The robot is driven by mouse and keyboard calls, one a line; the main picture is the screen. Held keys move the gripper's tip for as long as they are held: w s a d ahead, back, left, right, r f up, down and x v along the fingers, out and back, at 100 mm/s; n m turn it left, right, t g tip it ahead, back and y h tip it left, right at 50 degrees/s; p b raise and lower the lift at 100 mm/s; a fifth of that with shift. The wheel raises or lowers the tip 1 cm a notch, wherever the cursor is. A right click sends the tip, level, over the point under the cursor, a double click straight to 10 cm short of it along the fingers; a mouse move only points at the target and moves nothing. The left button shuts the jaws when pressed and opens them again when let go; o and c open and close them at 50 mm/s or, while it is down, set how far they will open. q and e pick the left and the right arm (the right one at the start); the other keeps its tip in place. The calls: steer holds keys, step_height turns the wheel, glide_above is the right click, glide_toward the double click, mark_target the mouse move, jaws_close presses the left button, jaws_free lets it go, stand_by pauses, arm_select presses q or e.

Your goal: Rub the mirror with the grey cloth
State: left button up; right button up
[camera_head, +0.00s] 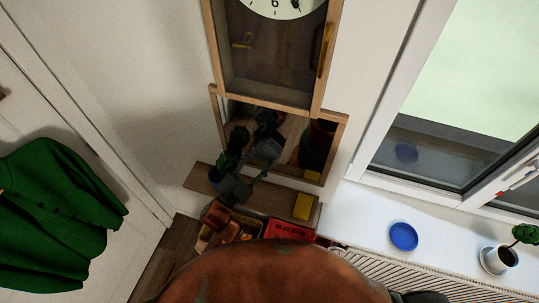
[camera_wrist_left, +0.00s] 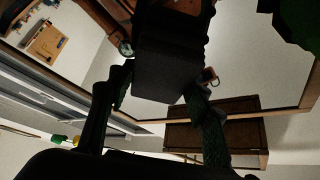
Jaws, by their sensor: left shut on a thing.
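The mirror (camera_head: 291,127) hangs on the wall below the clock, in a wooden frame. It also fills much of the left wrist view (camera_wrist_left: 255,65), with reflections of the room and of me. My left gripper (camera_head: 262,167) is in front of the mirror, shut on the grey cloth (camera_head: 267,150). The cloth shows as a dark grey block between the fingers in the left wrist view (camera_wrist_left: 170,68). It is at or very near the glass; I cannot tell whether it touches. My right gripper is not in view.
A wooden shelf (camera_head: 272,198) below the mirror bears a yellow block (camera_head: 303,206) and a green plant (camera_head: 226,163) beside my left arm. The clock cabinet (camera_head: 272,65) is above. A blue dish (camera_head: 403,236) and a potted plant (camera_head: 498,259) stand on the windowsill at right.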

arm_select(q)
steer(key=shift+w+a, duration=0.3)
steer(key=shift+a, duration=0.6)
steer(key=shift+s, duration=0.15)
steer(key=s, duration=0.1)
steer(key=s+a+p, duration=0.1)
steer(key=s, duration=0.1)
steer(key=shift+a, duration=0.1)
steer(key=shift+s+a+p, duration=0.15)
steer(key=shift+s+a, duration=0.1)
steer(key=shift+s, duration=0.35)
steer(key=shift+s+a+p, duration=0.15)
steer(key=shift+s+a, duration=0.1)
steer(key=shift+s, duration=0.35)
steer(key=s, duration=0.1)
steer(key=s+a, duration=0.1)
steer(key=shift+s+a+p, duration=0.1)
steer(key=shift+s+p, duration=0.25)
steer(key=shift+s, duration=0.05)
